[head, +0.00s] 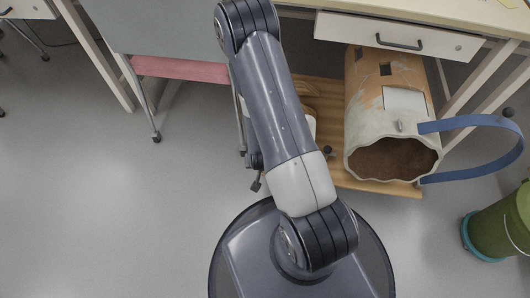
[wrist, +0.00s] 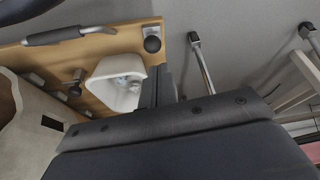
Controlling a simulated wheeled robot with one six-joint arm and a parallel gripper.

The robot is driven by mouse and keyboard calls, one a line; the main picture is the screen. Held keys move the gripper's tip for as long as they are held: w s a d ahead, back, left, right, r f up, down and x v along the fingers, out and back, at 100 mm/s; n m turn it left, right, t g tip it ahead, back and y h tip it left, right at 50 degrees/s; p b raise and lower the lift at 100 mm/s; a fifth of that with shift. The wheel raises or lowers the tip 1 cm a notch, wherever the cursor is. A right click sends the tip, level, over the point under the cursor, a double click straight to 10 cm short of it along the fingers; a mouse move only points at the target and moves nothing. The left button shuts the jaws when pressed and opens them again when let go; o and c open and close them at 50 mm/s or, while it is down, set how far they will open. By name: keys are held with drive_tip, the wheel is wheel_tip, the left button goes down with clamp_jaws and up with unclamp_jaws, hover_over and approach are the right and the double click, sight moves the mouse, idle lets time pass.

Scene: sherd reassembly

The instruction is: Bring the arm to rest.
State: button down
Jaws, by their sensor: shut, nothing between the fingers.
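My arm reaches up through the middle of the head view, bent over my base. My gripper (wrist: 158,86) shows in the wrist view as dark fingers held together, with nothing visible between them. In the head view the gripper is mostly hidden behind my arm. A large reassembled vessel (head: 372,70), orange-brown with pale fill, lies to the right of my arm with its jagged mouth toward me. In the wrist view a white cup-like container (wrist: 104,92) appears just left of the fingers; I cannot tell whether they touch.
The vessel rests on a wooden board (head: 395,187). A blue strap (head: 480,122) loops out at its right. A green bucket (head: 505,222) stands at the right edge. A desk with a drawer (head: 350,32) and a chair (head: 170,69) stand behind. The floor at left is clear.

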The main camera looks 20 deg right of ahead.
drive_tip(key=shift+s+a+r, duration=0.25)
drive_tip(key=shift+s, duration=0.25)
drive_tip(key=shift+w, duration=0.1)
